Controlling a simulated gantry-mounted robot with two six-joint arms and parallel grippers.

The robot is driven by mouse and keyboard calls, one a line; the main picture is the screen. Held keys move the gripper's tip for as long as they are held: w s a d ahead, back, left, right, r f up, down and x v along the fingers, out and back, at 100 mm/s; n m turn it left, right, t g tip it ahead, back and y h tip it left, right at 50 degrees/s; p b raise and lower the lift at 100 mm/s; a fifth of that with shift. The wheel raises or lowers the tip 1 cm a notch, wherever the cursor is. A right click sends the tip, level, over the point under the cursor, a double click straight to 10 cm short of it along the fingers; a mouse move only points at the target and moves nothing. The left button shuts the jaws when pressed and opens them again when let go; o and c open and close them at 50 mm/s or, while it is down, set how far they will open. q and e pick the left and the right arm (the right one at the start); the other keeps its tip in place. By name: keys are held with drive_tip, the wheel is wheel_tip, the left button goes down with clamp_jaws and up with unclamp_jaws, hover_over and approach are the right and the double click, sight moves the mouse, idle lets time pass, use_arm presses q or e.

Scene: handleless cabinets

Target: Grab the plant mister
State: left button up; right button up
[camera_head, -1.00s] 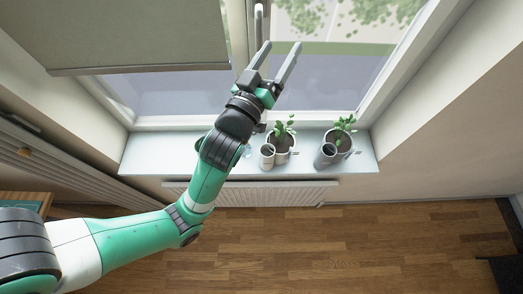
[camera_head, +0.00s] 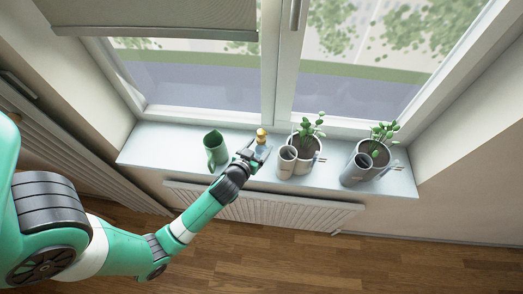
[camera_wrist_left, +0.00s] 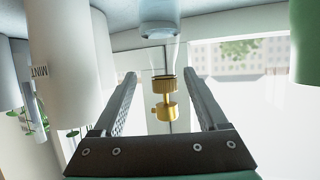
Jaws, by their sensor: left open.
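The plant mister (camera_head: 261,135) has a gold-coloured top and stands on the window sill, its lower part partly hidden by my gripper. In the left wrist view, which is upside down, its brass pump (camera_wrist_left: 164,97) and clear glass body (camera_wrist_left: 160,52) show between the fingers. My left gripper (camera_head: 257,156) is open beside the mister, on its near side. Its two fingers (camera_wrist_left: 160,86) lie left and right of the mister in the wrist view, with gaps showing on both sides. My right gripper is not in view.
A green watering jug (camera_head: 216,148) stands left of the mister. A grey cup (camera_head: 287,161) and a potted plant (camera_head: 308,153) stand close on its right. Another cup (camera_head: 357,170) and plant (camera_head: 374,150) are farther right. The sill's left end (camera_head: 160,148) is clear.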

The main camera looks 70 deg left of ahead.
use_arm(q)
drive_tip(key=x, duration=0.5)
drive_tip(key=shift+w+a+f, duration=0.1)
drive_tip(key=shift+a, duration=0.4)
clamp_jaws()
